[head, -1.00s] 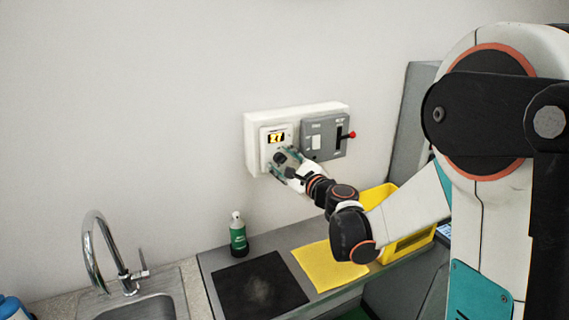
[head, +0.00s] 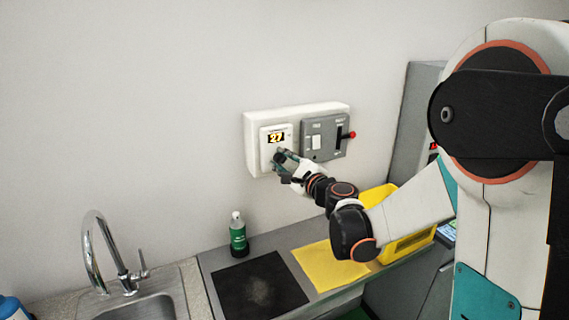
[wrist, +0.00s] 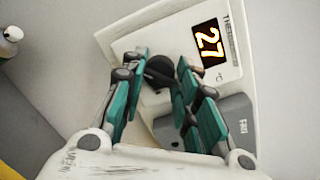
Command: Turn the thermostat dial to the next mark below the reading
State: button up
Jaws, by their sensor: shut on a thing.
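The white thermostat (head: 266,149) is on a white wall box, and its lit display (head: 276,138) reads 27. The display (wrist: 210,43) also shows 27 in the wrist view, turned on its side. The black round dial (wrist: 160,71) sits below the display, between my fingertips. My gripper (wrist: 158,74) is shut on the dial, with teal finger pads on both sides of it. In the head view my gripper (head: 280,160) covers most of the dial, and the dial's pointer and marks cannot be made out.
A grey switch panel (head: 313,128) with a red-tipped lever (head: 351,135) is right beside the thermostat. Below are a green bottle (head: 238,236), a black mat (head: 260,287), a yellow cloth (head: 328,264) and a yellow bin (head: 410,243). A sink (head: 150,302) is at the left.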

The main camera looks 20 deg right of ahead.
jog(key=n, duration=0.4)
jog(key=shift+n+g+h, duration=0.3)
jog(key=shift+n+h, duration=0.1)
jog(key=shift+n, duration=1.9)
jog(key=o, duration=1.1)
jog(key=shift+a, duration=0.1)
jog(key=shift+c, duration=0.2)
jog(key=f+v, duration=0.1)
jog(key=v, duration=1.1)
jog(key=shift+r, duration=0.45)
jog(key=shift+s, duration=0.1)
